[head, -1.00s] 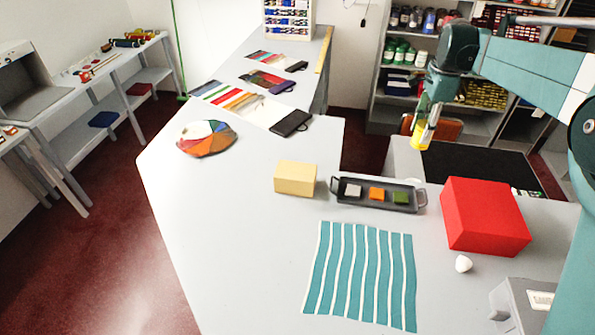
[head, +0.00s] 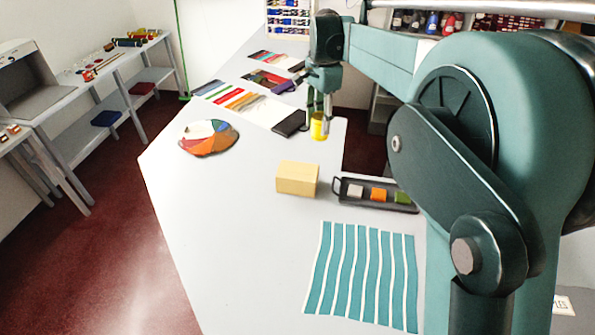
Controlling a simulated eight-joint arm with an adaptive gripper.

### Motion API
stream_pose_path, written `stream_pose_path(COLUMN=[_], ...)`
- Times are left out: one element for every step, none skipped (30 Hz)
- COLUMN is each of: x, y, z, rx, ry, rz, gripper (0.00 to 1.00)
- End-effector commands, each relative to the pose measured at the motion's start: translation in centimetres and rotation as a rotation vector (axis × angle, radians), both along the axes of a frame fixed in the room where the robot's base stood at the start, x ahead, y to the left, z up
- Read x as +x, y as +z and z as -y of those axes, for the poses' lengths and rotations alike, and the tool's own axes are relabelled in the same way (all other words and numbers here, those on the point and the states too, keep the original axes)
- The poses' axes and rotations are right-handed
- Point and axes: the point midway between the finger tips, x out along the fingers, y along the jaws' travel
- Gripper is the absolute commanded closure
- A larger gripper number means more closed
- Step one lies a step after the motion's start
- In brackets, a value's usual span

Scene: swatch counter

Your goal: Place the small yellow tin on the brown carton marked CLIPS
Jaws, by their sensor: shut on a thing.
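The small yellow tin (head: 318,130) is in the head view, held upright between the fingers of my gripper (head: 319,116). My gripper is shut on it above the back right part of the counter, to the right of a black swatch book. A plain tan box (head: 297,179) stands on the counter below and nearer than the tin. I see no lettering on its visible faces. No carton with a readable CLIPS mark is in view. My arm hides the right side of the counter.
A dark tray (head: 377,204) with small coloured blocks lies right of the tan box. A striped teal cloth (head: 363,273) lies in front. A colour wheel (head: 208,138) and swatch books (head: 290,122) lie to the left and back. The counter's left middle (head: 215,220) is clear.

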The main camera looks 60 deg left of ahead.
Motion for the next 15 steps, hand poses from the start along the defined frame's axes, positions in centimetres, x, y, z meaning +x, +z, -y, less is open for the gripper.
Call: stream_pose_path(x=[-1.4, -2.1, -3.0, -3.6, -4.1, -4.8, -5.4, -5.8, -6.4, -6.8, -6.6, -6.5, -6.5, -6.5, -6.5], y=[0.0, 0.0, 0.0, 0.0, 0.0, 0.0, 0.0, 0.0, 0.0, 0.0, -0.7, -1.4, -1.8, -2.2, -2.7], z=[-0.8, -1.2, -1.7, -2.0, -2.3, -2.7, -3.0, -3.2, -3.5, -3.8, -3.7, -3.6, -3.6, -3.6, -3.6], rx=[0.0, 0.0, 0.0, 0.0, 0.0, 0.0, 0.0, 0.0, 0.0, 0.0, 0.0, 0.0, 0.0, 0.0, 0.0], ry=[0.025, 0.04, 0.057, 0.07, 0.08, 0.094, 0.105, 0.114, 0.126, 0.135, 0.132, 0.13, 0.13, 0.13, 0.129], rz=[0.0, 0.0, 0.0, 0.0, 0.0, 0.0, 0.0, 0.0, 0.0, 0.0, 0.0, 0.0, 0.0, 0.0, 0.0], gripper=[0.82, 0.82, 0.82, 0.82, 0.82, 0.82, 0.82, 0.82, 0.82, 0.82, 0.82, 0.82, 0.82, 0.82, 0.82])
